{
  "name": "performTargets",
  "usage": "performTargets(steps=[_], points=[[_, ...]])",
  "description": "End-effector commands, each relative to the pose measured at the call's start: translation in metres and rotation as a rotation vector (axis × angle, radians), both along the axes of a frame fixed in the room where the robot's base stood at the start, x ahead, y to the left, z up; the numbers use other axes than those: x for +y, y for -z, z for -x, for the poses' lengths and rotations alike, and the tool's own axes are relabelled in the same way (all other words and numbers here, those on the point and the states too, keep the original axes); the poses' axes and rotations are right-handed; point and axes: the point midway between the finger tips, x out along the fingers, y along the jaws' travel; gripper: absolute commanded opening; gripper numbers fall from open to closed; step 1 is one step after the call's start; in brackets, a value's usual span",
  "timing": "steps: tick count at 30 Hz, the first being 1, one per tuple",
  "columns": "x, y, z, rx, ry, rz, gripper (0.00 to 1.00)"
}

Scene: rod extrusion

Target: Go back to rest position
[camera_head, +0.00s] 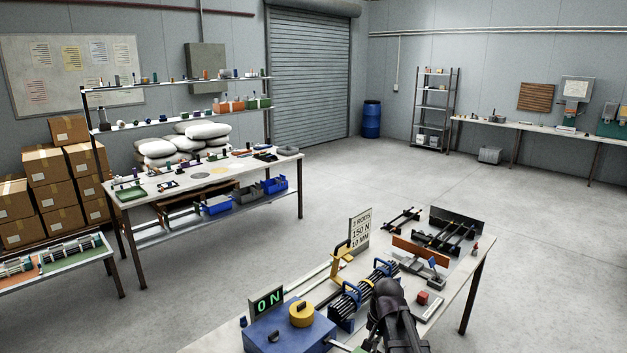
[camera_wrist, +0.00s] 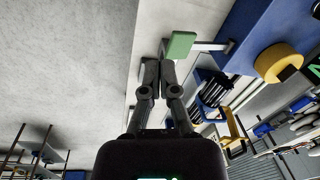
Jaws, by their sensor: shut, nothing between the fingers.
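My gripper (camera_wrist: 160,68) is shut and empty in the wrist view, its two dark fingers close together near the edge of the workbench. A green block (camera_wrist: 180,45) on a grey bar from the blue machine shows just past the fingertips; I cannot tell if they touch. In the head view my dark arm reaches over the front of the workbench (camera_head: 452,302), and the fingertips are not clearly visible. The blue machine (camera_head: 285,335) carries a yellow round knob (camera_head: 302,314) and a display (camera_head: 267,300) reading "ON".
A sign (camera_head: 360,230) reading "3 RODS 150 N 10 MM" stands behind the blue-framed rod unit (camera_head: 350,302). A rack of dark rods (camera_head: 446,232) and a red cube (camera_head: 423,298) are on the bench's right part. Open floor (camera_head: 400,180) lies beyond.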

Motion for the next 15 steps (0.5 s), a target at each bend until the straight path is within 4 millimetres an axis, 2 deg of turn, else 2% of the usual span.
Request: performTargets(steps=[1,6,10,15], points=[[0.0,0.008,0.028,0.006,-0.067,0.018,0.0],[-0.003,0.019,0.08,0.03,-0.286,0.072,0.0],[-0.005,0.023,0.105,0.043,-0.4,0.095,0.0],[-0.007,0.024,0.116,0.053,-0.461,0.109,0.0]])
